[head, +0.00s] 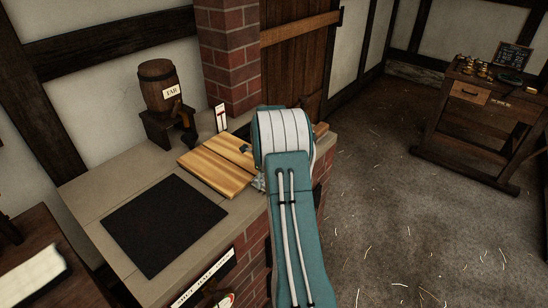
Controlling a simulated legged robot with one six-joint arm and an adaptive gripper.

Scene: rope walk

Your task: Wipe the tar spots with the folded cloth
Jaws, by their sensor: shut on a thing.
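A light striped wooden board (213,169) lies on the stone-topped brick counter (95,205), left of my arm. A small dark blue patch (244,149) shows at the board's right side; I cannot tell what it is. My arm hides most of my gripper. Only a small grey part of my gripper (258,182) shows at the board's right edge. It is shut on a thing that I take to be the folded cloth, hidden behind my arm. I cannot make out clear tar spots.
A dark square mat (164,223) lies on the counter's front part. A barrel labelled TAR (158,84) stands on a dark stand at the back. A small sign (221,118) stands near the brick pillar (228,48). A wooden side table (480,118) stands far right. The floor between is open.

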